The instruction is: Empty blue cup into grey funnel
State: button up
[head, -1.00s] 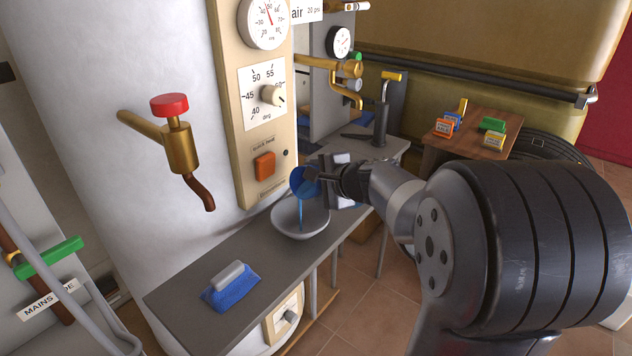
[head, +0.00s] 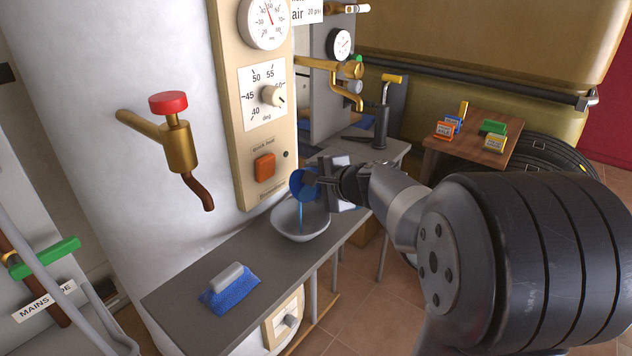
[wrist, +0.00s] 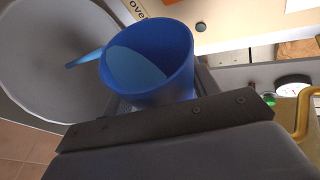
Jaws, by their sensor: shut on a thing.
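My gripper (head: 318,183) is shut on the blue cup (head: 301,184) and holds it tilted above a grey bowl-shaped vessel, which looks like the funnel (head: 287,226). A thin blue stream (head: 300,214) runs from the cup's lip down into it. In the wrist view, the cup (wrist: 150,90) has its open mouth towards the camera, with light blue liquid inside and the stream leaving its left lip. The grey funnel (wrist: 40,60) shows behind it at the upper left. My gripper (wrist: 165,115) covers the cup's lower part.
A red-topped brass tap (head: 178,145) juts out at left. A control panel (head: 255,130) stands just behind the cup. A wooden table (head: 455,148) holds several small coloured blocks.

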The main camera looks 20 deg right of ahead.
jog(key=shift+s+a+f+n+t+h+b, duration=0.15)
jog(key=shift+f+n+t+h+b, duration=0.25)
jog(key=shift+b, duration=1.55)
jog(key=shift+s+a+r+n+t+h+b, duration=0.1)
jog(key=shift+n+t+b, duration=0.35)
jog(key=shift+b, duration=1.45)
dwell(0.9)
jog(key=shift+w+r+g+p, duration=0.1)
jog(key=shift+r+g+p, duration=0.05)
jog(key=shift+g+p, duration=0.15)
jog(key=shift+d+r+p, duration=0.1)
jog(key=shift+p, duration=0.4)
jog(key=m+p, duration=0.1)
jog(key=p, duration=0.1)
jog(key=shift+w+d+r+g+y+p, duration=0.1)
jog(key=shift+g+y+p, duration=0.2)
jog(key=shift+g+p, duration=0.1)
jog(key=shift+r+p, duration=0.1)
jog(key=shift+p, duration=0.35)
jog(key=shift+d+r+m+g+y+p, duration=0.1)
jog(key=shift+r+m+g+y+p, duration=0.25)
jog(key=shift+p, duration=0.55)
jog(key=p, duration=0.2)
jog(key=m+g+y+p, duration=0.1)
jog(key=p, duration=0.1)
jog(key=shift+w+d+r+m, duration=0.1)
jog(key=shift+w+m, duration=0.05)
jog(key=shift+m, duration=0.15)
jog(key=shift+m+p, duration=0.3)
jog(key=shift+p, duration=0.65)
